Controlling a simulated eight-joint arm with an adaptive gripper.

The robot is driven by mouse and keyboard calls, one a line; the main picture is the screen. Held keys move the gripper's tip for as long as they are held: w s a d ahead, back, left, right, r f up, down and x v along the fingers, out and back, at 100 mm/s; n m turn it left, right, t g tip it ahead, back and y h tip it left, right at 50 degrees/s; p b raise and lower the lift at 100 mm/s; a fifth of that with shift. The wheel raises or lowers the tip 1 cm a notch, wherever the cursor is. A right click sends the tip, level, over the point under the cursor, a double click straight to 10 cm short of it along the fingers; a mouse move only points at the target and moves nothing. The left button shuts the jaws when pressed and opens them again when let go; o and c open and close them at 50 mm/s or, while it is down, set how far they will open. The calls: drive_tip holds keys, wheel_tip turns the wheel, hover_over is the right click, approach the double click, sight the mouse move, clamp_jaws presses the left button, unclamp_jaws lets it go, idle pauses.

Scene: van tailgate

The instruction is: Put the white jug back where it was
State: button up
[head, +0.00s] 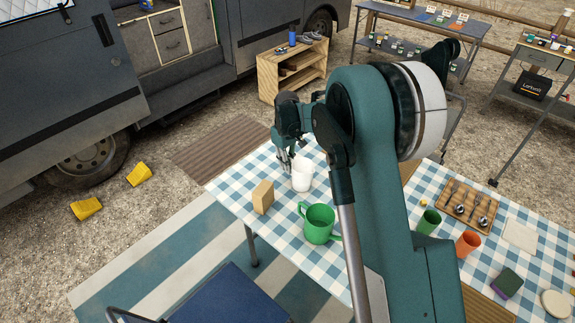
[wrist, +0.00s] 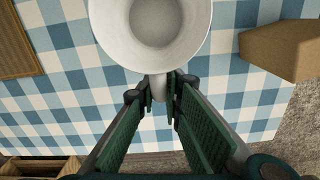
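The white jug (head: 303,176) is at the far left end of the checked table (head: 233,186), beside a tan block. In the wrist view the jug (wrist: 157,35) fills the top middle; I look into its open, empty-looking mouth. Its handle points toward my gripper (wrist: 161,88), whose fingertips are close together on either side of the handle. In the head view my gripper (head: 285,160) is at the jug's upper left side. The jug looks upright; whether its base touches the table is unclear.
The tan block (head: 263,197) is near the jug; it also shows in the wrist view (wrist: 285,48). A green two-handled mug (head: 318,224) stands in front. A green cup (head: 429,221), an orange cup (head: 467,243) and a cutlery board (head: 466,204) are farther right.

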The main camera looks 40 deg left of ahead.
drive_tip(key=o, duration=0.5)
drive_tip(key=shift+c, duration=0.2)
wheel_tip(320, 180, up, 12)
drive_tip(key=shift+a+r+p, duration=0.1)
drive_tip(key=shift+r+p, duration=0.05)
drive_tip(key=shift+p, duration=0.85)
